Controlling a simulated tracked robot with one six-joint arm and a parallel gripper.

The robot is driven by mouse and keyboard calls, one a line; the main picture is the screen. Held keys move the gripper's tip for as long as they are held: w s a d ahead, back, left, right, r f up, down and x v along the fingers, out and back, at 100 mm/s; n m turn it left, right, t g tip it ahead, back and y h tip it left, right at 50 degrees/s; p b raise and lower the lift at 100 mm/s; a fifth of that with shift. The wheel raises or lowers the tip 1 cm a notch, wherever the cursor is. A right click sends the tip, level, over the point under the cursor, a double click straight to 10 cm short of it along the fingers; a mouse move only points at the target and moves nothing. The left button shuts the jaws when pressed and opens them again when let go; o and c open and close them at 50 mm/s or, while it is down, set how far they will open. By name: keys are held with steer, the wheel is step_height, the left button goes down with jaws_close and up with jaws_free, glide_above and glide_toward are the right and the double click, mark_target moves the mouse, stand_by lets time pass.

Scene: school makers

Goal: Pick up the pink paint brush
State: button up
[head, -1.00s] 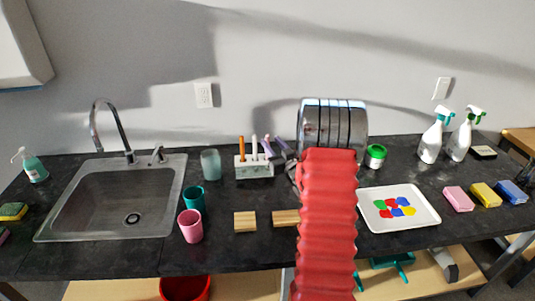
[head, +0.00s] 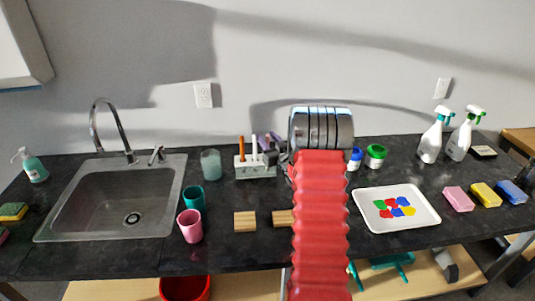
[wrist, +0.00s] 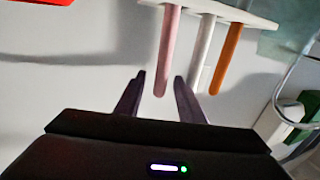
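The pink paint brush (wrist: 168,45) stands in the white brush holder (head: 255,171) beside a white brush (head: 254,147) and an orange brush (head: 241,147). In the wrist view, my gripper (wrist: 160,75) is open, with the pink brush's handle end showing between its two dark fingers. I cannot tell whether a finger touches it. In the head view, my gripper (head: 269,147) is at the right end of the holder, and its fingers largely hide the pink brush.
A frosted cup (head: 210,163) stands left of the holder. Wooden blocks (head: 245,221) lie in front. Blue-lidded (head: 354,158) and green-lidded (head: 375,156) paint jars and a paint tray (head: 372,213) are right of my arm. The wall is close behind.

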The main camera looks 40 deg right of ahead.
steer(key=shift+c, duration=0.4)
jaws_close()
